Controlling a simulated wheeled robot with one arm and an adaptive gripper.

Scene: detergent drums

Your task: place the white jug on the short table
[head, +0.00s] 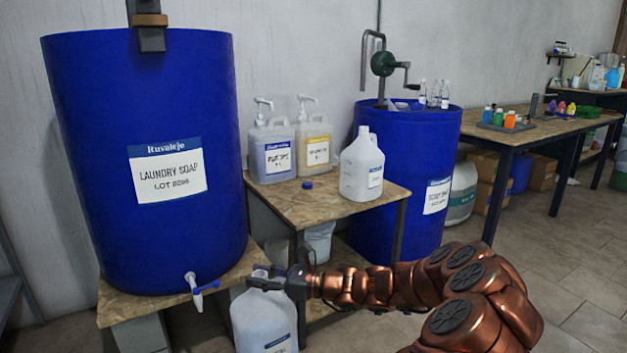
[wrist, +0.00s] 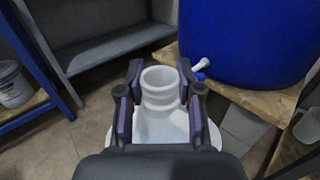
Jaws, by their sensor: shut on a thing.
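My gripper (head: 272,278) is shut on the neck of a white jug (head: 264,322), below the drum's tap and in front of the short table (head: 290,207). The jug looks upright; its base is cut off, so I cannot tell whether it touches the floor. In the wrist view the fingers (wrist: 160,78) stand on both sides of the jug's open neck (wrist: 160,98). The short wooden-topped table holds another white jug (head: 362,172) at its right and two pump jugs (head: 271,152) (head: 313,148) at the back.
A big blue drum (head: 100,200) with a tap (head: 197,287) stands on a low wooden stand (head: 135,302) at left. A loose blue cap (head: 307,185) lies on the short table, whose front is otherwise bare. A second blue drum (head: 395,140) stands to its right.

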